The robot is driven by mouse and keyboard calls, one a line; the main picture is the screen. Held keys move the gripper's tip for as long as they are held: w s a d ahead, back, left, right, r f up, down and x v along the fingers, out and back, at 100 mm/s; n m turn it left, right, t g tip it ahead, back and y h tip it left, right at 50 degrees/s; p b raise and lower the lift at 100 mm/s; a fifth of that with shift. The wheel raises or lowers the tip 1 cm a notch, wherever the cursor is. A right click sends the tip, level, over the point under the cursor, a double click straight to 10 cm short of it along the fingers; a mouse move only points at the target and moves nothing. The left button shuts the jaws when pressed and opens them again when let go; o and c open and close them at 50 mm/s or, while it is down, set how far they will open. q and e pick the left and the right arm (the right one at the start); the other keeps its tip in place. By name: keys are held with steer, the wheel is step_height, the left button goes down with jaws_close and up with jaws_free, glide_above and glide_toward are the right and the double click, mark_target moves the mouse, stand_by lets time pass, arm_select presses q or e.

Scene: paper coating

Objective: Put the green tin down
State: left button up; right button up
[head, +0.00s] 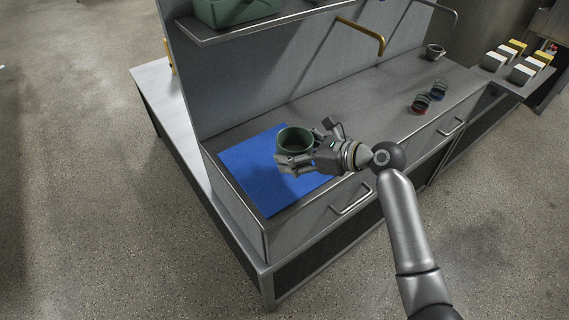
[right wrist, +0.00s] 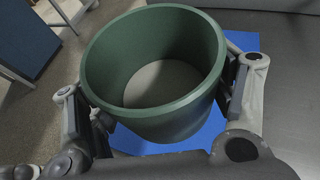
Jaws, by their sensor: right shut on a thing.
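The green tin (head: 294,139) is an open, round, dark green cup, seen from above in the head view. My right gripper (head: 296,160) is shut on it, with one finger on each side. In the right wrist view the tin (right wrist: 150,115) fills the middle, upright or nearly so, and looks empty inside. The right gripper's fingers (right wrist: 160,105) flank its wall. The tin is over the blue mat (head: 259,178); whether its base touches the mat is hidden. My left gripper is in neither view.
The grey counter (head: 352,107) has free room right of the mat. A shelf (head: 262,24) with a green box (head: 236,10) overhangs the back. A brass-coloured bar (head: 362,33) juts out above the counter.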

steer(key=f, duration=0.1)
steer(key=w+a+f, duration=0.2)
steer(key=shift+a+f, duration=0.2)
steer(key=shift+f, duration=0.1)
step_height(320, 180, down, 3)
steer(key=shift+b, duration=0.35)
steer(key=shift+d, duration=0.1)
steer(key=o, duration=1.2)
steer(key=shift+c, duration=0.2)
steer(key=shift+s+d+r, duration=0.25)
steer(key=shift+s+d, duration=0.05)
steer(key=shift+d, duration=0.1)
steer(key=v, duration=1.1)
steer(key=shift+p, duration=0.3)
